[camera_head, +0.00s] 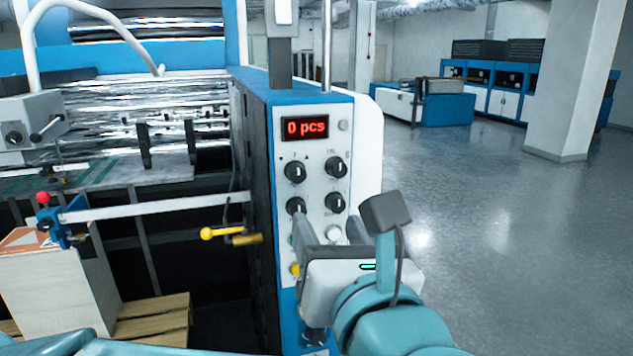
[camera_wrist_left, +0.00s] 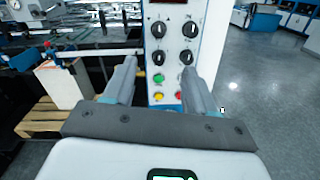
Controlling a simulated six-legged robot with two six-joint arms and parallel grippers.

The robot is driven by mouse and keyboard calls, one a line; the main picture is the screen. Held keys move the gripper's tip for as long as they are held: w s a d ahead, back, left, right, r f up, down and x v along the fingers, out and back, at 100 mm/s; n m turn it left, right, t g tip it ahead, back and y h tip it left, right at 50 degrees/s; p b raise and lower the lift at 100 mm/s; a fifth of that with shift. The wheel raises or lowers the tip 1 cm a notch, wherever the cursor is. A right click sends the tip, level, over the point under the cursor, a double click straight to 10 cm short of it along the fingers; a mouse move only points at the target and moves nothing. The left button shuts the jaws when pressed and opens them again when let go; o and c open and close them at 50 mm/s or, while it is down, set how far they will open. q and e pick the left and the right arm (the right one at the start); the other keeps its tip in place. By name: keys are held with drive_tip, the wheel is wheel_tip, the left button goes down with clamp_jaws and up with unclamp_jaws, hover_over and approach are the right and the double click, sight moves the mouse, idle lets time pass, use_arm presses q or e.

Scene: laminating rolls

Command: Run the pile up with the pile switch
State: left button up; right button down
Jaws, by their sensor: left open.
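That knob also shows in the left wrist view (camera_wrist_left: 158,29). The pile (camera_head: 60,285), a white stack, stands on a wooden pallet (camera_head: 150,315) at the left. My left gripper (camera_head: 333,233) is open and empty, in front of the lower panel; its fingers hide part of the lower controls. My right gripper is out of view.
Below the knobs are a green button (camera_wrist_left: 158,78), a yellow button (camera_wrist_left: 158,96) and a red button (camera_wrist_left: 179,95). A yellow-handled lever (camera_head: 222,233) and a bar with a red knob (camera_head: 43,198) stick out left of the panel. The floor at right is clear.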

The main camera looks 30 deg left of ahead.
use_arm(q)
drive_tip(key=p, duration=0.6)
approach(298, 177)
drive_tip(key=x, duration=0.8)
drive_tip(key=shift+a+r, duration=0.1)
drive_tip(key=shift+r, duration=0.05)
drive_tip(key=shift+w, duration=0.25)
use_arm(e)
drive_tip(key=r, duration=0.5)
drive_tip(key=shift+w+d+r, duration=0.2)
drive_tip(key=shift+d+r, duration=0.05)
use_arm(q)
drive_tip(key=shift+a, duration=0.1)
clamp_jaws()
